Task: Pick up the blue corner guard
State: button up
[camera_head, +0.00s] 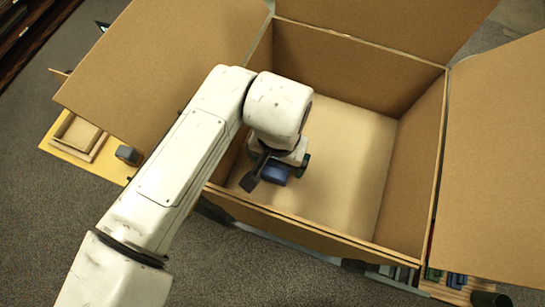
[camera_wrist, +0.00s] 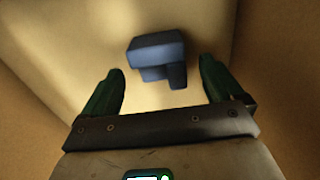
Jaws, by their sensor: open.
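The blue corner guard (camera_head: 277,172) lies on the floor of an open cardboard box (camera_head: 350,150), near the box's near-left part. In the wrist view the blue corner guard (camera_wrist: 158,57) sits ahead of my gripper, between the lines of the two fingers and a little beyond their tips. My gripper (camera_wrist: 156,78) is open, with dark green fingers on either side and nothing between them. In the head view my gripper (camera_head: 279,176) is down inside the box close to the guard, partly hidden by my wrist.
Box walls stand close around my arm, and wide flaps (camera_head: 165,65) fold outward. The box floor to the right is clear. Outside, a wooden tray (camera_head: 78,137) lies at left and several small coloured items (camera_head: 455,281) lie at lower right.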

aim_at(277, 166)
jog(key=shift+s+f, duration=0.1)
jog(key=shift+f, duration=1.4)
jog(key=c, duration=1)
jog(key=shift+c, duration=0.2)
